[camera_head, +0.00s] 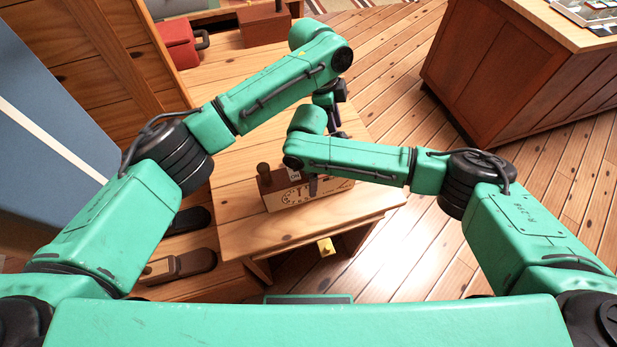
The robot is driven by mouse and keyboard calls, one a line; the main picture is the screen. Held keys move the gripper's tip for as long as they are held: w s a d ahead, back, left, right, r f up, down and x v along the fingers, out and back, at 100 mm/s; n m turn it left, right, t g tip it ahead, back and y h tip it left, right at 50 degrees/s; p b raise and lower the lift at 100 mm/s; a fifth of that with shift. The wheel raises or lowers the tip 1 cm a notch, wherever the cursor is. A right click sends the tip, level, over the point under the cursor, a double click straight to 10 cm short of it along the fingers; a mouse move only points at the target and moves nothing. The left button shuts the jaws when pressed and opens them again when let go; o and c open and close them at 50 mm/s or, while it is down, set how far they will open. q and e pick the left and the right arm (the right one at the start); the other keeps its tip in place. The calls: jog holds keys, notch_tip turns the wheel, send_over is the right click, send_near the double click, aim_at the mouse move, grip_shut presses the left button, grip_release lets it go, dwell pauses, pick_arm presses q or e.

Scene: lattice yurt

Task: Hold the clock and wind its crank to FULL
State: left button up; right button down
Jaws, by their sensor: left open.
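The clock (287,199) is a light wooden box with a dial and dark marks on its front face. It stands on the low wooden table, and my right forearm covers part of its top and right side. A dark brown upright peg (264,170), perhaps the crank's knob, stands at its left end. My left gripper (339,124) is open above the table, behind the clock and apart from it, partly hidden by my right arm. My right gripper (313,186) shows only as a dark tip in front of the clock's upper face; its jaws and any contact are hidden.
The wooden table (250,235) has bare room left of and in front of the clock. A red box (178,45) and a brown box (265,24) stand at the back. A wooden cabinet (490,75) stands at right.

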pick_arm(q)
jog(key=r, duration=0.1)
jog(key=d+r, duration=0.1)
jog(key=r, duration=0.1)
jog(key=shift+s+d+r, duration=0.1)
jog(key=shift+s+d, duration=0.1)
jog(key=shift+d, duration=0.05)
pick_arm(e)
jog(key=shift+s+a+f, duration=0.1)
jog(key=shift+s+f, duration=0.05)
jog(key=shift+f, duration=0.15)
pick_arm(q)
jog(key=shift+s+r, duration=0.1)
pick_arm(e)
jog(key=shift+s, duration=0.1)
pick_arm(q)
jog(key=shift+r, duration=0.2)
pick_arm(e)
jog(key=shift+r, duration=0.2)
jog(key=shift+c, duration=0.8)
grip_release()
jog(key=shift+o, duration=0.8)
jog(key=shift+w, duration=0.2)
notch_tip(320, 180, up, 12)
pick_arm(q)
jog(key=w+a+v, duration=0.1)
jog(key=v, duration=1)
jog(key=shift+a, duration=0.4)
